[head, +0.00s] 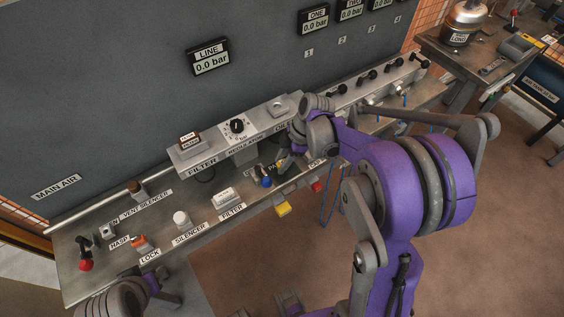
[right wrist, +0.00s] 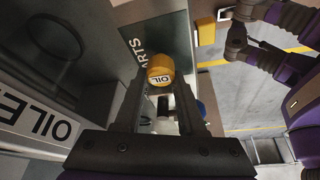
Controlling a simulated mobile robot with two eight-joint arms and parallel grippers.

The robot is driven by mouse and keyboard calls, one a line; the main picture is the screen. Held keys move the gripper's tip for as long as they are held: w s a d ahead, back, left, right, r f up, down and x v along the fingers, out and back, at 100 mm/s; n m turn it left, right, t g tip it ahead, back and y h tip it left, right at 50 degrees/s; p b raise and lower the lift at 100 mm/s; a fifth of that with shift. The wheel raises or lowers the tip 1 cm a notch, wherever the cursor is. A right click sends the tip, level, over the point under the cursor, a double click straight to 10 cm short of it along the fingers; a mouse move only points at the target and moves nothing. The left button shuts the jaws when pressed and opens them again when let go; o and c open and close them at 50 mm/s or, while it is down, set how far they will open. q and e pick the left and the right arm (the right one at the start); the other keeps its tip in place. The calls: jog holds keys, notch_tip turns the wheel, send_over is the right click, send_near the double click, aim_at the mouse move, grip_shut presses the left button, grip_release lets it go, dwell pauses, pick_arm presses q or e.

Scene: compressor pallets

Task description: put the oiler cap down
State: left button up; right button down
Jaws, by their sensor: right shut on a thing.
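The oiler cap (right wrist: 160,72) is a yellow round cap marked OIL. In the right wrist view it sits between the fingertips of my right gripper (right wrist: 158,84), which is shut on it. In the head view my right gripper (head: 284,163) is over the bench (head: 205,240) by the parts label, just in front of the grey regulator row. The cap is mostly hidden or too small to make out there. Part of my left arm shows at the lower left of the head view; its gripper's fingers are not visible.
A blue knob (head: 266,182) and a yellow item (head: 283,208) are close to my right gripper, near the bench's front edge. The oiler label (right wrist: 40,118) shows in the wrist view.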

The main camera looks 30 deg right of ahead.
jog(key=shift+f, duration=0.2)
jog(key=shift+f, duration=0.2)
jog(key=c, duration=0.5)
grip_release()
jog(key=shift+r, duration=0.15)
